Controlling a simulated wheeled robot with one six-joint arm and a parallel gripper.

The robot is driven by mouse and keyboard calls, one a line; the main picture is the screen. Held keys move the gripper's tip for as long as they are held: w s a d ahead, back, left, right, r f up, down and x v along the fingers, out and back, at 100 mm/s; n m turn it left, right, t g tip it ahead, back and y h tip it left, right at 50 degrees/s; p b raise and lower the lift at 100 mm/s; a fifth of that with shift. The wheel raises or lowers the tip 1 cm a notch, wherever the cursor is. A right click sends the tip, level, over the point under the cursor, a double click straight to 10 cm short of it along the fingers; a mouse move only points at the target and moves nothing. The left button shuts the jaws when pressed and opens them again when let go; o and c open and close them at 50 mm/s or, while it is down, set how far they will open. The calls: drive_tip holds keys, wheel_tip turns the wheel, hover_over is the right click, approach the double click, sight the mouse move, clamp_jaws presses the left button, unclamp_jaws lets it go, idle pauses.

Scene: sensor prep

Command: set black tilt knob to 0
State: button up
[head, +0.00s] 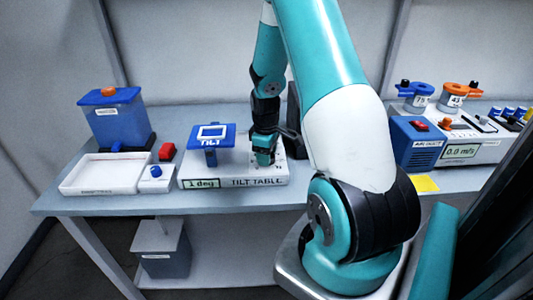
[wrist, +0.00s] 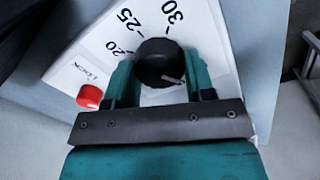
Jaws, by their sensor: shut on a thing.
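The black tilt knob (wrist: 160,62) sits on the white face of the tilt table, with printed marks 20, 25 and 30 around its far side. A light pointer line shows on the knob's lower right. My gripper (wrist: 160,78) is shut on the knob, one teal finger on each side. In the head view my gripper (head: 264,150) is over the right part of the tilt table (head: 235,184) and hides the knob. The table's display (head: 202,184) reads 1 deg. A blue TILT platform (head: 212,138) stands on its left part.
A red knob (wrist: 90,96) marked LOCK is close beside my left finger. A white tray (head: 105,175) and a blue tank (head: 115,120) are to the left. An airflow unit (head: 470,150) reading 0.0 m/s and a yellow note (head: 426,184) are to the right.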

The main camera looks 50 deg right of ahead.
drive_tip(key=shift+r+n, duration=0.1)
drive_tip(key=shift+n, duration=1)
drive_tip(key=o, duration=0.9)
drive_tip(key=r, duration=1.1)
drive_tip(key=a+r+b, duration=0.1)
drive_tip(key=r, duration=0.5)
drive_tip(key=shift+s+r, duration=0.15)
drive_tip(key=shift+s, duration=0.15)
